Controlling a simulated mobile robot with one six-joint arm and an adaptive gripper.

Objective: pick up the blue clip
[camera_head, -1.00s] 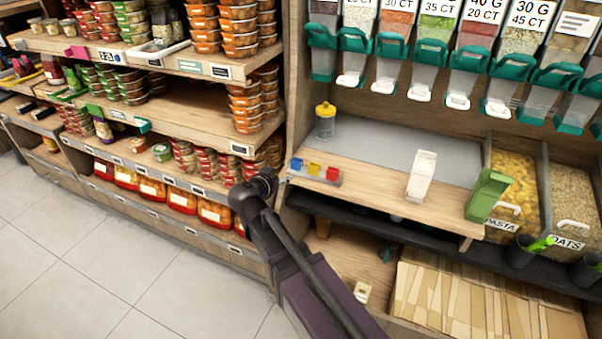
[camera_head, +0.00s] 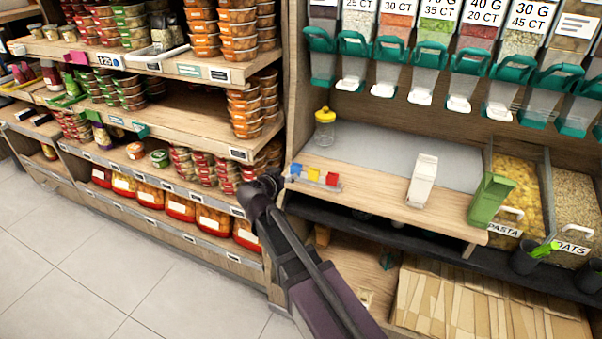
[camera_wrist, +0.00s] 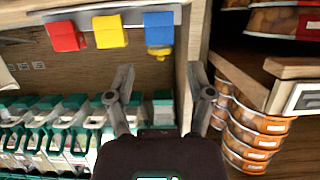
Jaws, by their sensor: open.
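The blue clip (camera_head: 296,169) is the leftmost of three coloured clips on a small rail at the left front of the wooden counter. In the wrist view the blue clip (camera_wrist: 158,30) is at the top, above and between my fingertips, with a gap between. The yellow clip (camera_wrist: 109,32) and the red clip (camera_wrist: 66,36) are to its left there. My gripper (camera_wrist: 160,74) is open, its two fingers apart with nothing held. In the head view my wrist is just left of the clips and the fingers are mostly hidden.
A yellow-lidded jar (camera_head: 325,128) stands behind the clips. An upright wooden panel (camera_wrist: 191,55) and shelves with stacked orange tubs (camera_wrist: 250,140) lie close on the right in the wrist view.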

